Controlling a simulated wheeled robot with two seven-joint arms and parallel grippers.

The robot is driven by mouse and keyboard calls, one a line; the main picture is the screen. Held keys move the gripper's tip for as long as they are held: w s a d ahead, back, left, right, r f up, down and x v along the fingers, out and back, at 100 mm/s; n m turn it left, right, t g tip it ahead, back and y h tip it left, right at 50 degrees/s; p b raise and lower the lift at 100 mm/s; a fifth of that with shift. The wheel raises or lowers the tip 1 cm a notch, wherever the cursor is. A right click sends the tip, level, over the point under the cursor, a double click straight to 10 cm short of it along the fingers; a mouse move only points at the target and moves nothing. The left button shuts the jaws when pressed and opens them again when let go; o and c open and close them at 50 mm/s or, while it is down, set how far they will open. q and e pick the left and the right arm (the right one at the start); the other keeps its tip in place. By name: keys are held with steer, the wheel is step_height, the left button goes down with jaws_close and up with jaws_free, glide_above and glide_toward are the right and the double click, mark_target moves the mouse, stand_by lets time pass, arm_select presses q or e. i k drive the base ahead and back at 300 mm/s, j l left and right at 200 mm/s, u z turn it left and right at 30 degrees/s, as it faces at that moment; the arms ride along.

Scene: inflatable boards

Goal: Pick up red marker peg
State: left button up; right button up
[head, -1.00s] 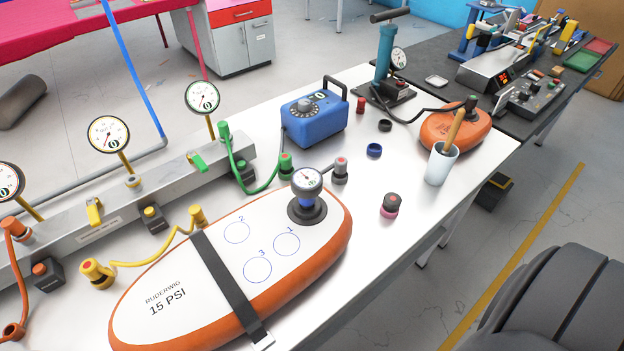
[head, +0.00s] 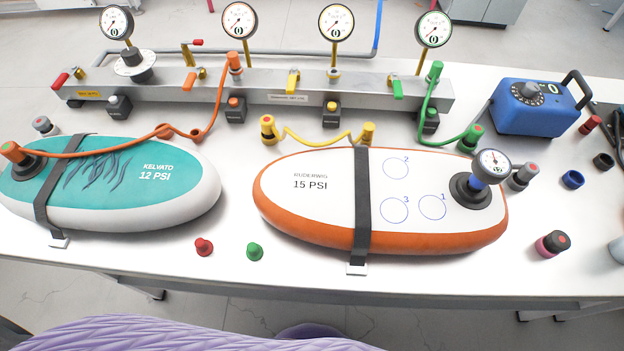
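A small red marker peg (head: 204,247) stands on the white table near its front edge, below the teal board. A matching green peg (head: 255,252) stands just to its right. Nothing touches the red peg and it is fully visible. Neither of my grippers shows in the head view.
The teal board (head: 190,190) lies behind the red peg, and the white and orange board (head: 320,215) lies to the right. A metal manifold (head: 270,92) with gauges and hoses runs along the back. A blue pump box (head: 535,108) stands at right. The table front is clear around the pegs.

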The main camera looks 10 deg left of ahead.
mark_target(204, 248)
steer(key=k+u, duration=0.1)
steer(key=u, duration=0.3)
steer(key=j+u, duration=0.1)
steer(key=u, duration=0.25)
steer(key=k+j+u, duration=0.1)
steer(key=u, duration=0.3)
steer(key=i+j+z, duration=0.15)
steer(key=j+z, duration=0.75)
steer(key=j, duration=0.15)
steer(key=j+z, duration=0.4)
steer(key=j, duration=0.2)
